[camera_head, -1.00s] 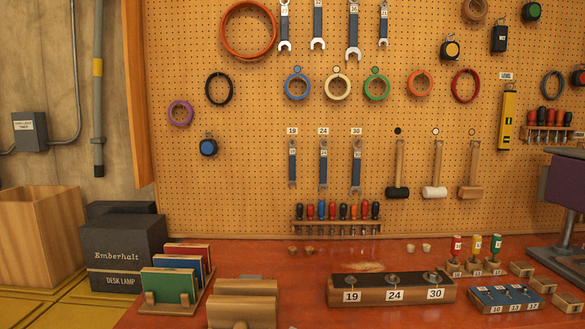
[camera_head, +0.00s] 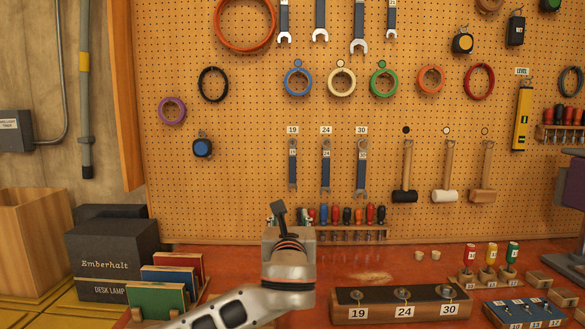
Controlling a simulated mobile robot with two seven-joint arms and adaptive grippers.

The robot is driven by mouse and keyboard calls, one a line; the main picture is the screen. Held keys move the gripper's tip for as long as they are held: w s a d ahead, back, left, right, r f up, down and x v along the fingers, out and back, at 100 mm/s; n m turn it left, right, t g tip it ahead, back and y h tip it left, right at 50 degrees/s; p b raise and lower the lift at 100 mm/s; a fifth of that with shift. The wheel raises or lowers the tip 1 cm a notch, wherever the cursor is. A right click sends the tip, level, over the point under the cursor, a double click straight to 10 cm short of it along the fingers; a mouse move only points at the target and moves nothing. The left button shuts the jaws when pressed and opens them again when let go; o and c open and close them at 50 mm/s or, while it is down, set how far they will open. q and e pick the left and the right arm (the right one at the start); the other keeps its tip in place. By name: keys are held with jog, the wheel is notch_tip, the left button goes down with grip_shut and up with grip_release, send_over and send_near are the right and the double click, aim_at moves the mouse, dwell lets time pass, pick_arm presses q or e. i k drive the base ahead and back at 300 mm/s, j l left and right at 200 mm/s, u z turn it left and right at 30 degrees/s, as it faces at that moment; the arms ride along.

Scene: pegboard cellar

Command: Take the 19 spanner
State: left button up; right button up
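The 19 spanner (camera_head: 292,166) hangs upright on the pegboard under a white "19" label, with a blue-grey handle. The 24 spanner (camera_head: 326,168) and the 30 spanner (camera_head: 361,170) hang to its right under their own labels. My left gripper (camera_head: 279,209) is raised over the bench, below and slightly left of the 19 spanner in the picture. It shows as a narrow dark tip seen from behind, so its opening is unclear. No spanner shows in it. My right gripper is not in view.
A wooden block (camera_head: 382,315) with bolts labelled 19, 24 and 30 stands on the red bench. A screwdriver rack (camera_head: 345,235) is partly behind my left arm. Mallets (camera_head: 405,185) hang to the right. Books (camera_head: 155,301) and a dark box (camera_head: 105,250) stand at left.

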aim_at(292, 148)
jog(key=i, duration=1.2)
